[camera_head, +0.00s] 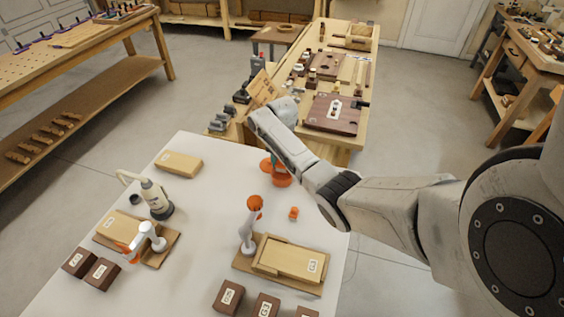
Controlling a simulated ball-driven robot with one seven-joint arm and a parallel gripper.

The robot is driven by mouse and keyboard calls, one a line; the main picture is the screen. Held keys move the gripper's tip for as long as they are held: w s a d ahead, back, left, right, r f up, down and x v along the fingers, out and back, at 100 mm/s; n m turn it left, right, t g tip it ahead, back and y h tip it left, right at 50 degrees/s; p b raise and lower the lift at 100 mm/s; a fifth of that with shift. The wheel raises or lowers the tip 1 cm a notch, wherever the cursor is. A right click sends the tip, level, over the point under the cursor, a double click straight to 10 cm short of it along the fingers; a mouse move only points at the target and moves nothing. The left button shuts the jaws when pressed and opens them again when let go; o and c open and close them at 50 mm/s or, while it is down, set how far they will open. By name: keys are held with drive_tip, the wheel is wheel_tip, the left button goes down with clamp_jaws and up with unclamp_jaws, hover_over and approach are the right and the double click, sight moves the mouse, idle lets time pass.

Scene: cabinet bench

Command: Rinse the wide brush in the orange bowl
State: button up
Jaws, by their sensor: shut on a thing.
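An orange bowl (282,181) stands on the white table (205,250), near its far right edge, partly covered by my forearm. A small orange and teal shape shows at the bowl's left side; I cannot tell whether it is part of the wide brush. My arm reaches in from the right, and its wrist end is above the far side of the bowl. My gripper is hidden behind the arm, so its fingers and anything between them do not show. I cannot make out the wide brush for certain.
A white tool with an orange top (250,225) stands by a wooden tray (280,262). A small orange piece (293,213) lies near the bowl. A cream tool (157,197), wooden blocks and dark labelled blocks occupy the left and front. The table's middle is clear. A crowded workbench (340,75) stands behind.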

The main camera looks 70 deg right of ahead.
idle(0.5)
wheel_tip(320, 180, up, 2)
drive_tip(key=shift+r+p, duration=0.15)
drive_tip(key=shift+p, duration=0.95)
drive_tip(key=shift+r, duration=0.85)
drive_tip(key=shift+a, duration=0.1)
